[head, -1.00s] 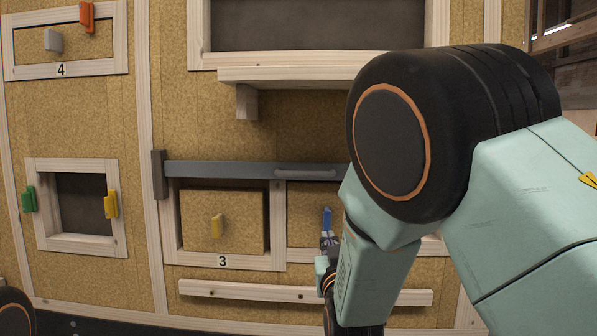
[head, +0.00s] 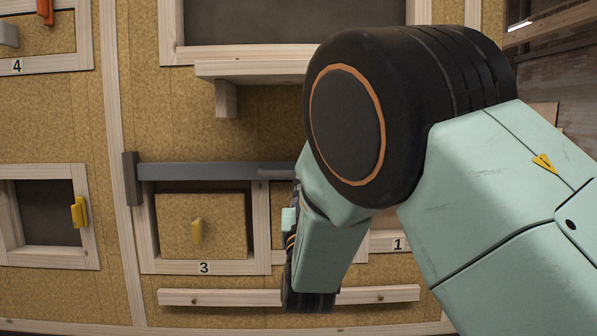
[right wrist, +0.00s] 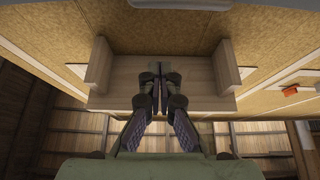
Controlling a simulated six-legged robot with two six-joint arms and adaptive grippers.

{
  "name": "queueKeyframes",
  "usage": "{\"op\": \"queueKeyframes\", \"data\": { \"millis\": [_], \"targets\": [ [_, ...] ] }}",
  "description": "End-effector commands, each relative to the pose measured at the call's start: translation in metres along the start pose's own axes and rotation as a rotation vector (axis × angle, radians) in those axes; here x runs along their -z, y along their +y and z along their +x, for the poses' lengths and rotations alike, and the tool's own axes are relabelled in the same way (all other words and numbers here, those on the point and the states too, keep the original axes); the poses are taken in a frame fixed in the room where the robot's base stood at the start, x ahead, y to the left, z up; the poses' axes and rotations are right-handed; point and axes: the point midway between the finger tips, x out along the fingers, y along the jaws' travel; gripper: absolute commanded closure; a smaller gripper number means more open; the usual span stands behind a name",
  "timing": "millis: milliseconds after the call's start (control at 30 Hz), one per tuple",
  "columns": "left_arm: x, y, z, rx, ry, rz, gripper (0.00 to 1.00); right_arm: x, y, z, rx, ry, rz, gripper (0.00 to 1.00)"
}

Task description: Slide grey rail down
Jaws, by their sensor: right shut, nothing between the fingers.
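The grey rail (head: 215,171) lies level along the top of the low framed compartments in the head view. Its left end meets a darker grey upright block (head: 131,179). In the right wrist view, my right gripper (right wrist: 157,82) is shut and empty, fingers side by side. A pale grey bar (right wrist: 180,4) at that view's top edge may be the handle; I cannot tell whether I touch it. My left gripper is out of view.
A wooden shelf (head: 290,70) juts out above the rail; it also shows ahead of the fingers in the right wrist view (right wrist: 200,75). A wooden strip (head: 230,298) runs below.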

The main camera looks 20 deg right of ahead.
Motion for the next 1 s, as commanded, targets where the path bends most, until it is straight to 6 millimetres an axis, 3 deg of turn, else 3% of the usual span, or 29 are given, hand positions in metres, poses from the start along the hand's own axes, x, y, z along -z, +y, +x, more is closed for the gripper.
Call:
{"op": "queueKeyframes", "data": {
  "millis": [267, 867, 1000],
  "targets": [
    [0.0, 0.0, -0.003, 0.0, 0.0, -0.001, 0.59, 0.0, 0.0, 0.009, -0.001, -0.002, 0.003, 1.0],
    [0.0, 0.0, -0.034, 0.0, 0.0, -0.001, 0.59, 0.0, -0.003, 0.105, 0.0, -0.001, 0.001, 1.0],
    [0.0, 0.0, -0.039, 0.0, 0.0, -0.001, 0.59, -0.023, -0.004, 0.095, 0.002, -0.007, -0.001, 1.0]
  ]
}}
